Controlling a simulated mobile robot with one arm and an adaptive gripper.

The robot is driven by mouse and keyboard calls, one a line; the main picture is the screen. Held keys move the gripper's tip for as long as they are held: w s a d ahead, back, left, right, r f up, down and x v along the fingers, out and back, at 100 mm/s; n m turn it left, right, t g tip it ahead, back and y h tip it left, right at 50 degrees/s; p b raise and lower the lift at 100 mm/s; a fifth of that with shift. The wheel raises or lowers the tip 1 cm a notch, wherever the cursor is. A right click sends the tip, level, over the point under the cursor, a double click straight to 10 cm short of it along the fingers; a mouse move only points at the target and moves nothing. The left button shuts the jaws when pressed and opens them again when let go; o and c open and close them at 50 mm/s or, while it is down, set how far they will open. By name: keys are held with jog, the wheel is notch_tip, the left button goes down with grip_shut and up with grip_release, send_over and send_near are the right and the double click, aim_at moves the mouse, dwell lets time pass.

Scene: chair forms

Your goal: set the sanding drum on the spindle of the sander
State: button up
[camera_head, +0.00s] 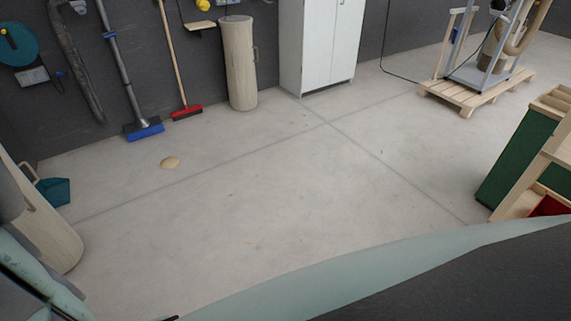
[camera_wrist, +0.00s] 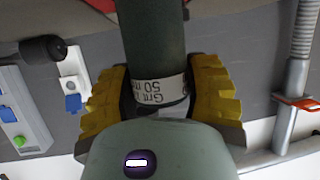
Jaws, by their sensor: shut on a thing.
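In the wrist view, the sanding drum (camera_wrist: 153,35) is a dark green cylinder with a white band printed "Grit" and "50", the text upside down. My gripper (camera_wrist: 162,98) has ridged yellow finger pads on the left and right sides of the drum and is shut on it. The drum runs up out of the top of the picture, so its far end is hidden. I cannot make out the sander or its spindle in either view. My gripper does not show in the head view.
The wrist view shows blue-covered sockets (camera_wrist: 73,103) at left and a grey pipe with an orange handle (camera_wrist: 296,102) at right. In the head view, open concrete floor (camera_head: 270,190) lies ahead, with a pallet (camera_head: 470,98), a white cabinet (camera_head: 322,45) and a green workbench (camera_head: 515,160) around it.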

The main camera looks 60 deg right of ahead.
jog(key=shift+f+b, duration=0.75)
jog(key=shift+b, duration=0.25)
jog(key=o, duration=1.3)
jog(key=shift+o, duration=0.2)
jog(key=v, duration=1)
jog(key=shift+w+d, duration=0.1)
jog(key=shift+d, duration=0.25)
jog(key=shift+s+d+r, duration=0.2)
jog(key=shift+d+r, duration=0.15)
jog(key=shift+d, duration=0.3)
